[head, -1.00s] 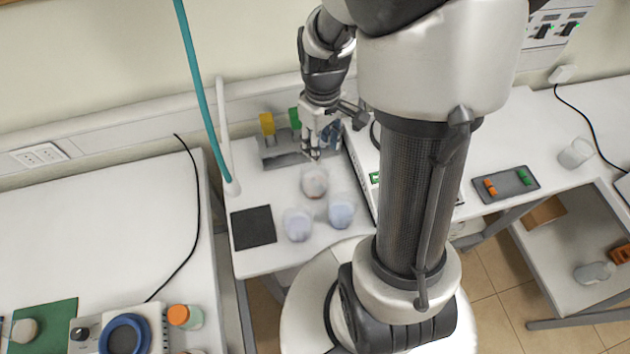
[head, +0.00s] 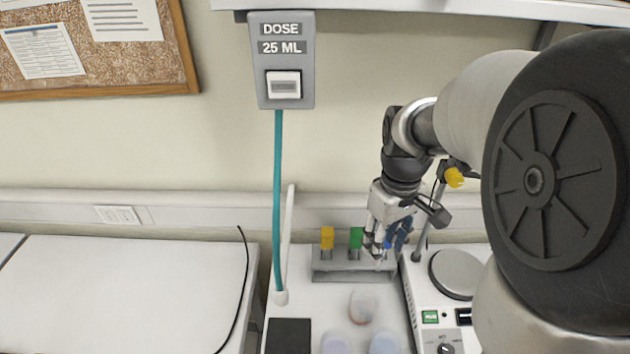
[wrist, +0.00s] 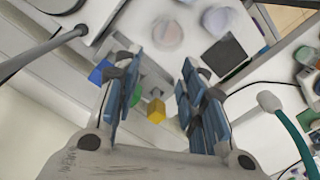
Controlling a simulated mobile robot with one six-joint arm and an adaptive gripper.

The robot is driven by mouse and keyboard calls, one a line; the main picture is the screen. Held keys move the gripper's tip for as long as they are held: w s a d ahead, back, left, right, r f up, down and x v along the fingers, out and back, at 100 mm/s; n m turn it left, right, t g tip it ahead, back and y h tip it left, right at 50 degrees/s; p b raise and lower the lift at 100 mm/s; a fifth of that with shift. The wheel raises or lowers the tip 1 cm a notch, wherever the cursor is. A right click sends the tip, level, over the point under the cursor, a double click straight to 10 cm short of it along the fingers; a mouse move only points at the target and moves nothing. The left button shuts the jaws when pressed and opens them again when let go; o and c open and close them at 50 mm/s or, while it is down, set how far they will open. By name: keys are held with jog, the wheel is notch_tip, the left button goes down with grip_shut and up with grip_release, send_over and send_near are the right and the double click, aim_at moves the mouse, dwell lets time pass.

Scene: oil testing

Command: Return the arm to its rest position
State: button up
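My arm reaches in from the right of the head view, with its gripper (head: 379,250) pointing down in front of the rack at the back of the bench. In the wrist view my gripper (wrist: 158,98) has its blue-padded fingers spread apart with nothing held between them. The rack (head: 345,277) carries a yellow-topped piece (head: 327,237) and a green-topped piece (head: 356,237). A blue piece (wrist: 101,72) also shows in the wrist view, left of the fingers. My gripper hides part of the rack's right end in the head view.
Several pale cups (head: 363,306) stand in front of the rack, near a black mat (head: 288,336). A device with a round plate (head: 457,274) and a stand is at right. A teal hose (head: 278,190) hangs from the dose box (head: 282,60). The left table (head: 120,290) is largely clear.

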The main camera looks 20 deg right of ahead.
jog(key=shift+a, duration=0.1)
jog(key=s+a+r+m+t+b, duration=0.2)
jog(key=s+a+t+b, duration=0.2)
jog(key=s+a, duration=0.6)
jog(key=s+b, duration=0.1)
jog(key=s, duration=0.2)
jog(key=shift+s+a+r+m+t, duration=0.2)
jog(key=shift+s+a+m+t, duration=0.1)
jog(key=shift+m, duration=0.1)
